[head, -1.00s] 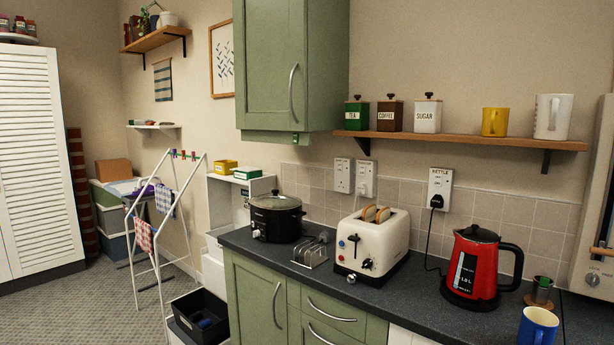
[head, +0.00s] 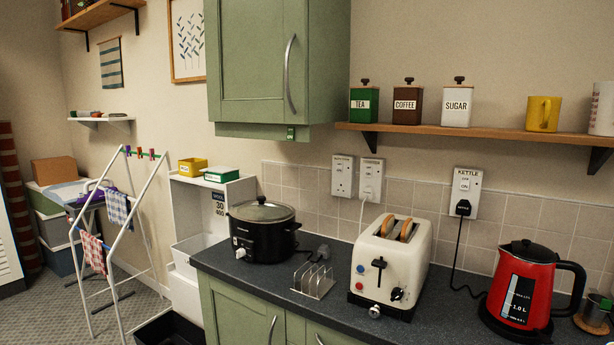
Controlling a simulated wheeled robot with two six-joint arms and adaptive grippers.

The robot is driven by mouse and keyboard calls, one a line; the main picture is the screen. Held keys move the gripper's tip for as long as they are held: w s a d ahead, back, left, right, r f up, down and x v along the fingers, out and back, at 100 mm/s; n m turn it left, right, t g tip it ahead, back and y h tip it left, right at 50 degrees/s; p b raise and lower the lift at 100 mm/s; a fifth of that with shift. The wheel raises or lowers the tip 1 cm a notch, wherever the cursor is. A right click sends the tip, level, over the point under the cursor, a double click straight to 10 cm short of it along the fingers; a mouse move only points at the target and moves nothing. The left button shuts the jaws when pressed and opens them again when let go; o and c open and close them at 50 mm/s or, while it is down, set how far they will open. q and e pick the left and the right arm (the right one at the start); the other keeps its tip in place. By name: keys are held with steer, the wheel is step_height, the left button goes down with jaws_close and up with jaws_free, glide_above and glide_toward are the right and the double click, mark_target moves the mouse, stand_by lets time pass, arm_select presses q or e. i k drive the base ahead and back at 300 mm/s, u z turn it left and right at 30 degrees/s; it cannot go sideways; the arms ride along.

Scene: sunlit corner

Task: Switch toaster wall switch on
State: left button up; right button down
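The toaster wall switch (head: 371,180) is a white plate on the tiled wall, behind and above the toaster. A white plug and cord hang from it, and small lettering sits at its top. Its on or off position is too small to tell. The cream toaster (head: 392,262) stands on the counter with two slices of bread in its slots. Beside the switch on the left is another white socket plate (head: 343,177) with nothing plugged in. A kettle switch plate (head: 465,192) with a black plug is to the right.
The dark counter (head: 340,314) holds a black slow cooker (head: 262,236), a toast rack (head: 313,281) and a red kettle (head: 526,290). A wooden shelf (head: 480,130) with canisters and mugs overhangs the switches. A green cupboard (head: 262,60) hangs at the upper left. A drying rack (head: 146,225) stands on the floor.

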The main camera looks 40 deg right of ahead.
mark_target(370, 168)
steer(key=i, duration=1.1)
steer(key=z, duration=1.1)
steer(key=i, duration=0.95)
steer(key=z, duration=0.95)
